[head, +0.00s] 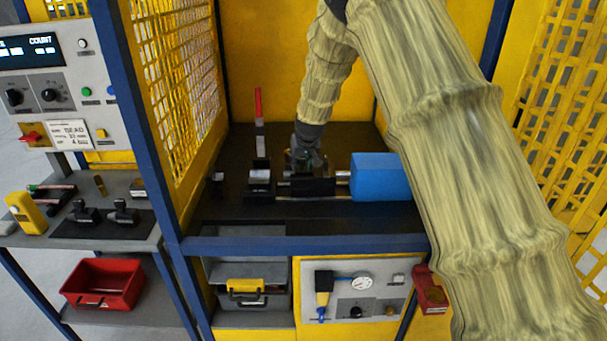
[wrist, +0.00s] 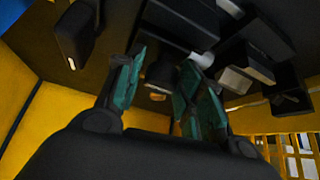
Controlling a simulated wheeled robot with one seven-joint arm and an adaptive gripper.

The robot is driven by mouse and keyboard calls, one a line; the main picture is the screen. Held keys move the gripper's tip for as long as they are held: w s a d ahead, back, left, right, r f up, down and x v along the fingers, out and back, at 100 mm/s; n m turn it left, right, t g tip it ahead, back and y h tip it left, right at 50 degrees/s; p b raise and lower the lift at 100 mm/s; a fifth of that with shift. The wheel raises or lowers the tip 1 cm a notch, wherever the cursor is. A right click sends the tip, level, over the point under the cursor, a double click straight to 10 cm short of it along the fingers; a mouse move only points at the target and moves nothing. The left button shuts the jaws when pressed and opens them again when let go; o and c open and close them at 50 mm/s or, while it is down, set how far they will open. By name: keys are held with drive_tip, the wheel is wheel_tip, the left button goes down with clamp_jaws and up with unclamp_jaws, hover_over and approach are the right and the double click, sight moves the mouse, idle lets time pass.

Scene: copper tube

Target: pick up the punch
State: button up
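My gripper (head: 305,158) reaches down into the caged machine, over the black fixture block (head: 306,187) left of the blue box. In the wrist view its two green-padded fingers (wrist: 158,92) stand apart, with a gap between them and nothing clearly held. I cannot identify the punch with certainty. A short shiny metal piece (head: 343,177) shows between the black block and the blue box; it may be the punch. In the wrist view a pale rounded metal end (wrist: 201,60) shows close beside the right finger. My gripper partly hides the fixture in the head view.
The blue box (head: 380,178) stands right of the fixture. A red-handled lever (head: 259,108) rises to the left. Yellow mesh panels (head: 178,70) and a blue frame post close in the left side. A side bench holds tools and a red bin (head: 103,284) below.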

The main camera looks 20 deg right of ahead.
clamp_jaws()
drive_tip(key=shift+r, duration=0.1)
